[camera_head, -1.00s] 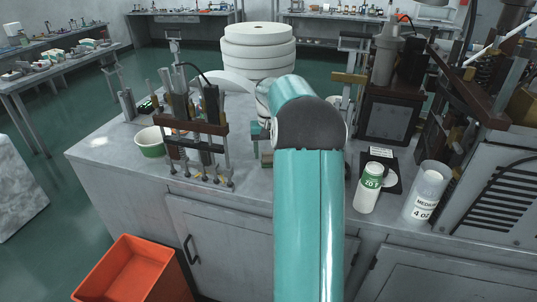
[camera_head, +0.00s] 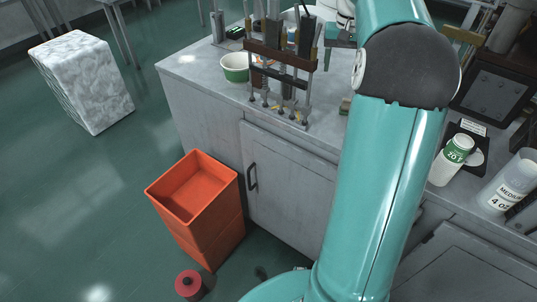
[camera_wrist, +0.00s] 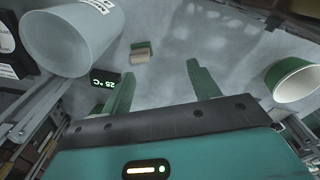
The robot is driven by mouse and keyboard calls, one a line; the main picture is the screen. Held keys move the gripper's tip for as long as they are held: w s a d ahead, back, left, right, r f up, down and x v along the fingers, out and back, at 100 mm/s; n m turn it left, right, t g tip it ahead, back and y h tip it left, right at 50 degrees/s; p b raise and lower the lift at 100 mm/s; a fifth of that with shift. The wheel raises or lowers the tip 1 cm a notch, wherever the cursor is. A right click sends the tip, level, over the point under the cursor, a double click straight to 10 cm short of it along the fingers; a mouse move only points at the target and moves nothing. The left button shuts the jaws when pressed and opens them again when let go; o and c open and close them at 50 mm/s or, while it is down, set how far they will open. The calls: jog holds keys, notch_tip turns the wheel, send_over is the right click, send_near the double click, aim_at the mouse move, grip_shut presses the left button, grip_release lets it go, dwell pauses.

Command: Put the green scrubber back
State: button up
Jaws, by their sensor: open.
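The green scrubber (camera_wrist: 140,48), a small block with a green layer and a tan layer, lies on the grey counter in the wrist view. It also shows in the head view (camera_head: 345,106) near the counter's front edge, partly hidden by my arm. My gripper (camera_wrist: 162,82) is open, with its two green fingers apart and nothing between them. The scrubber lies beyond the fingertips, nearer the left finger in the picture, and is not touched. In the head view my teal arm hides most of the gripper.
A green-and-white cup (camera_head: 235,67) stands left of a metal fixture (camera_head: 280,60). A white bottle with a green label (camera_head: 452,160) and a large translucent cup (camera_head: 510,182) stand at the right. An orange bin (camera_head: 195,190) and a red-topped object (camera_head: 188,284) are on the floor.

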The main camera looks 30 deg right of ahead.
jog(key=s+a+r+n+t+h, duration=0.1)
jog(key=s+a+r+n, duration=0.15)
jog(key=a, duration=0.75)
jog(key=s+a+r+n+t, duration=0.15)
jog(key=s+a, duration=0.25)
jog(key=a, duration=0.7)
jog(key=s+a+f+n+t, duration=0.1)
jog(key=s+a+f, duration=0.2)
jog(key=s+a, duration=0.4)
jog(key=s+a+f+n+t+y, duration=0.1)
jog(key=s+a+f+n, duration=0.1)
jog(key=s+a+f, duration=0.2)
jog(key=s+a, duration=0.3)
jog(key=shift+f+t, duration=0.2)
jog(key=shift+t, duration=0.15)
jog(key=shift+s, duration=0.1)
jog(key=shift+c, duration=0.2)
jog(key=c, duration=0.5)
jog(key=shift+s+d, duration=0.1)
